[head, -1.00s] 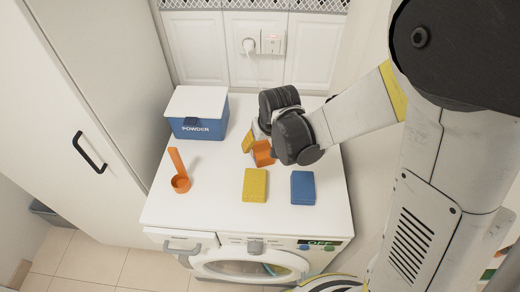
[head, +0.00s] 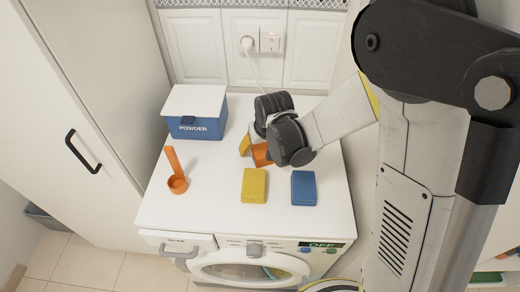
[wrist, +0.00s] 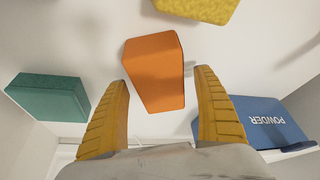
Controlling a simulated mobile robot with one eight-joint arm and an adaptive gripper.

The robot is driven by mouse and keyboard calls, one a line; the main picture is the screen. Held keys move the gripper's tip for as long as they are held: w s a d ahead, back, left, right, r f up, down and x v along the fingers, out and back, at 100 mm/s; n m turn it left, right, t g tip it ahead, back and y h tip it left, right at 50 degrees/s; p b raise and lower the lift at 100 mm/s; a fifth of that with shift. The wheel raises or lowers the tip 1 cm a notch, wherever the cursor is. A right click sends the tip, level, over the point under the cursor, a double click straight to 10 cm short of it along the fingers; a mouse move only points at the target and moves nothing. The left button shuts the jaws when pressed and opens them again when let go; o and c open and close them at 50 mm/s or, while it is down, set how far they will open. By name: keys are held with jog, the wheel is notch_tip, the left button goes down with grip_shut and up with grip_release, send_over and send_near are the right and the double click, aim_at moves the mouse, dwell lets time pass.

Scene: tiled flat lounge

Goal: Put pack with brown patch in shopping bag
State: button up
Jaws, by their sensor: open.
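I see no pack with a brown patch and no shopping bag in either view. An orange block (head: 261,154) stands on the white washing machine top (head: 215,190), and in the wrist view the orange block (wrist: 156,72) shows plain faces. My gripper (wrist: 163,80) is open, with its yellow ribbed fingers on either side of the block's near end. A gap shows on the right; the left finger's tip is close to the block, and I cannot tell if it touches. In the head view, my gripper (head: 252,148) partly hides the block.
A yellow sponge (head: 254,185) and a blue sponge (head: 304,188) lie in front. A teal sponge (wrist: 50,97) shows only in the wrist view. The blue powder box (head: 197,118) and orange scoop (head: 177,184) stand left. A plug and cable (head: 248,45) are behind. The front left is clear.

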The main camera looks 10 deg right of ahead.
aim_at(262, 145)
dwell(0.3)
jog(key=c, duration=1.4)
jog(key=shift+c, duration=0.2)
jog(key=shift+r+p, duration=0.45)
jog(key=shift+p, duration=0.05)
jog(key=r, duration=0.1)
jog(key=r+p, duration=0.1)
jog(key=r, duration=0.1)
jog(key=r+p, duration=0.1)
jog(key=shift+s+d+r, duration=0.15)
jog(key=shift+d+r, duration=0.1)
jog(key=shift+d, duration=0.1)
jog(key=s+d+r+p, duration=0.3)
jog(key=s+d+r, duration=0.2)
jog(key=d, duration=0.4)
jog(key=shift+d+r+p, duration=0.3)
jog(key=shift+d+r, duration=0.1)
jog(key=shift+r, duration=0.1)
